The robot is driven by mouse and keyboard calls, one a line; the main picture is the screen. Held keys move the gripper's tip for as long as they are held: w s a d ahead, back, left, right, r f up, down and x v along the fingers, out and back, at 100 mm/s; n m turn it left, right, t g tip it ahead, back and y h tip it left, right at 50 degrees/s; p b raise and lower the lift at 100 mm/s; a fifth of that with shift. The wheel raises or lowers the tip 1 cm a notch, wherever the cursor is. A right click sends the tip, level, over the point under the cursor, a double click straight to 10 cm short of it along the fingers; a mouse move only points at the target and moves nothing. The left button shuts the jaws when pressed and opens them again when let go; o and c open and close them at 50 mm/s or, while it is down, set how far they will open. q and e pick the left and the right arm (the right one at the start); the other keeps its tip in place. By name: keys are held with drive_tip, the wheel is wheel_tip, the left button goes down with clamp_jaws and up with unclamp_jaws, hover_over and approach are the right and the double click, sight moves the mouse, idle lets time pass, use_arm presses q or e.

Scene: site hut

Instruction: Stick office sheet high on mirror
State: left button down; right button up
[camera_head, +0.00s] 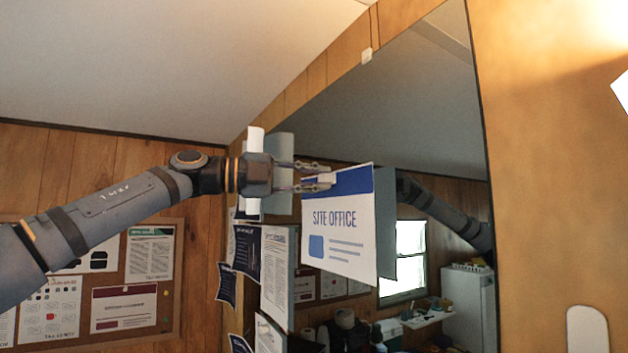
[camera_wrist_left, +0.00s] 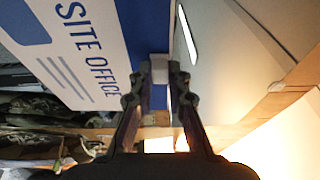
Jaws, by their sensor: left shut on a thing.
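The office sheet (camera_head: 340,240) is white with a blue top band and the words SITE OFFICE. It hangs upright in front of the mirror (camera_head: 425,110), and a grey reflection shows beside its right edge. I cannot tell whether it touches the glass. My left gripper (camera_head: 322,181) is shut on the sheet's top left corner, at a small pale block. In the left wrist view the gripper (camera_wrist_left: 160,75) holds the blue band, with the sheet (camera_wrist_left: 75,45) spreading to the left. My right gripper is not in view.
Several papers (camera_head: 277,275) hang left of the sheet. A notice board (camera_head: 170,320) with papers is on the far left wall. The mirror reflects my arm, a window and a cluttered room. A small pale clip (camera_head: 366,55) sits on the mirror's upper edge. The upper mirror is clear.

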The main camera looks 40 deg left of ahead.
use_arm(q)
drive_tip(key=shift+w+f, duration=0.15)
drive_tip(key=shift+w, duration=0.35)
drive_tip(key=shift+s, duration=0.25)
drive_tip(key=shift+a+f, duration=0.1)
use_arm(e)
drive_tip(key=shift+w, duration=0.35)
use_arm(q)
drive_tip(key=shift+w+f, duration=0.1)
drive_tip(key=shift+w, duration=0.15)
drive_tip(key=shift+s, duration=0.1)
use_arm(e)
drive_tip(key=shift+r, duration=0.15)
